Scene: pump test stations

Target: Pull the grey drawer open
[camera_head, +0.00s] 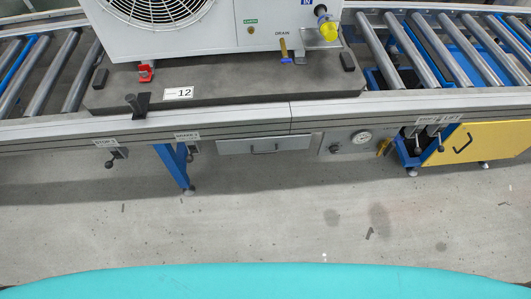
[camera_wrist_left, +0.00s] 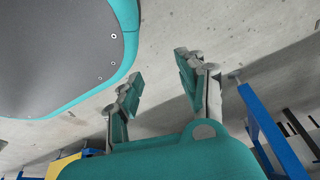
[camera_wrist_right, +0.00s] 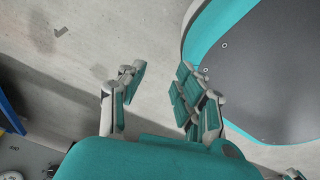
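The grey drawer (camera_head: 265,145) sits under the conveyor edge near the middle of the head view. Its front looks flush and shut, with a small dark handle (camera_head: 265,151) across it. Neither gripper shows in the head view. My left gripper (camera_wrist_left: 158,82) is open and empty above the floor in the left wrist view. My right gripper (camera_wrist_right: 158,82) is open and empty above the floor in the right wrist view. Neither wrist view shows the drawer.
A white unit (camera_head: 240,28) stands on a grey pallet (camera_head: 220,88) on the roller conveyor. The floor (camera_head: 290,220) in front is clear.

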